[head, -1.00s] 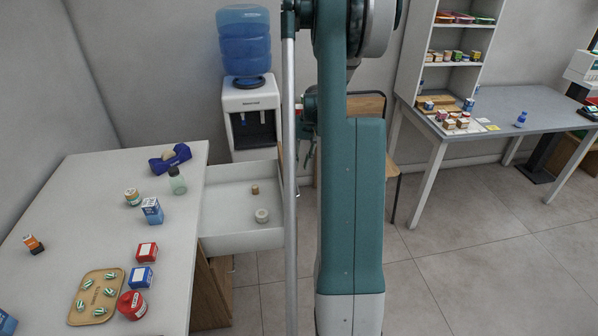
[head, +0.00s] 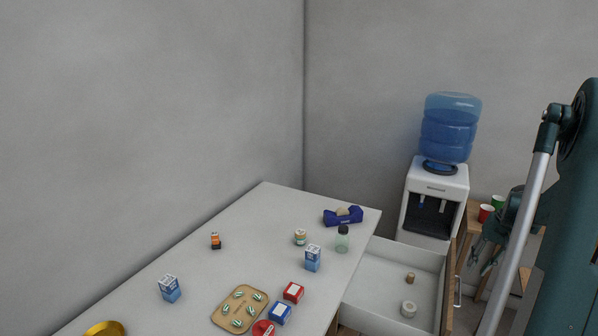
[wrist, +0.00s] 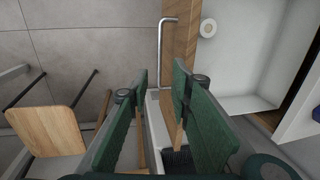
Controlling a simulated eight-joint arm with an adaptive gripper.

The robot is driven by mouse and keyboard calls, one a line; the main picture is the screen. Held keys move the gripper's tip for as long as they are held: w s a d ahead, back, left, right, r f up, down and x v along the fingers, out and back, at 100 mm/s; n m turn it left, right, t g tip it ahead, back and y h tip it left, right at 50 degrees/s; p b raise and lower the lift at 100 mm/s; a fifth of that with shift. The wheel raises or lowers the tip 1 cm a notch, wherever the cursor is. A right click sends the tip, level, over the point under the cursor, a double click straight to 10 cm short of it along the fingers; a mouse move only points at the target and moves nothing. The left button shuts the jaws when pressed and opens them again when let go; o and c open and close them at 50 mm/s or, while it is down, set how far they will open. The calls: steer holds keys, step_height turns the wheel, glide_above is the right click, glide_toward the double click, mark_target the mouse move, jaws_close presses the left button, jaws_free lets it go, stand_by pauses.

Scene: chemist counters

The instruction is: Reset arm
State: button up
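My gripper (wrist: 160,78) is open and empty in the wrist view, its two green fingers apart. The wooden drawer front with its metal handle (wrist: 162,50) shows beyond the fingertips; whether they touch it I cannot tell. In the head view my gripper (head: 484,246) hangs at the right, beside the outer end of the open drawer (head: 372,270), partly covered by my arm. The drawer holds a small brown piece (head: 410,278) and a white round item (head: 408,309). The round item also shows in the wrist view (wrist: 208,28).
The white counter (head: 225,235) carries boxes, jars, a blue tape dispenser (head: 343,216) and a tan tray (head: 222,318). A water cooler (head: 436,195) stands behind the drawer. A wooden stool or chair (wrist: 45,130) stands left of my gripper in the wrist view.

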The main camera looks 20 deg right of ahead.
steer(key=w+a+r+n+h, duration=0.15)
steer(key=a+r, duration=0.35)
steer(key=a, duration=0.6)
steer(key=w+a+r+n+t, duration=0.1)
steer(key=w+a+r, duration=0.1)
steer(key=a+r, duration=0.65)
steer(key=w+a+r+n+h, duration=0.1)
steer(key=a+r, duration=0.2)
steer(key=a, duration=1.1)
steer(key=s+a+n+t, duration=0.1)
steer(key=s+a, duration=0.4)
steer(key=a, duration=0.5)
steer(key=s+a+n+t, duration=0.2)
steer(key=s+a, duration=0.3)
steer(key=a, duration=0.5)
steer(key=s+a+n+t, duration=0.1)
steer(key=s+a+n, duration=0.1)
steer(key=s+a, duration=0.4)
steer(key=shift+a+r+t+y, duration=0.3)
steer(key=shift+a+y, duration=0.15)
steer(key=shift+a, duration=1.55)
